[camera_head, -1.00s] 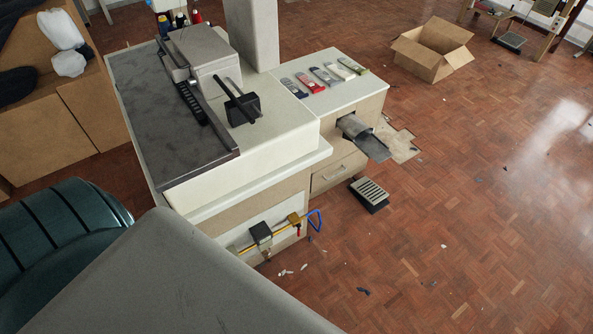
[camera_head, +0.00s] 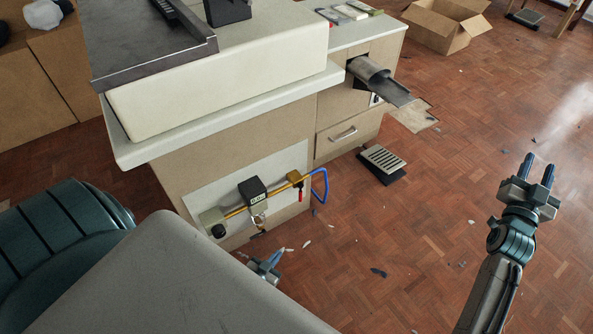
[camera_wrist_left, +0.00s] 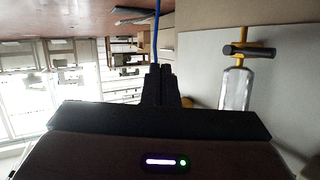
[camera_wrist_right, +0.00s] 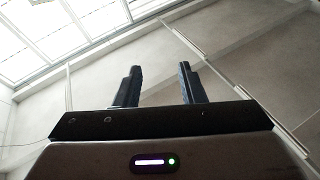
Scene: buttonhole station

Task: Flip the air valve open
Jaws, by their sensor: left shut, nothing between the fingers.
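The air line runs along a pale panel (camera_head: 280,165) low on the station's front. A brass valve block (camera_head: 295,176) with a small red lever (camera_head: 300,194) hanging below it sits at the pipe's right end. A blue hose (camera_head: 325,184) loops from it. My left gripper (camera_head: 276,257) is shut and empty, below the panel and apart from the valve. In the left wrist view its fingertips (camera_wrist_left: 161,72) are together, a blue hose beyond them; a grey cylinder (camera_wrist_left: 236,90) with a dark crosspiece is at right. My right gripper (camera_head: 537,168) is open and empty over the floor, far right.
A black regulator box (camera_head: 252,189) sits mid-pipe, with a grey block (camera_head: 212,216) at its left end. The worktop edge (camera_head: 240,115) overhangs the panel. A foot pedal (camera_head: 382,163) stands on the floor at right. The floor between it and my right arm is mostly clear.

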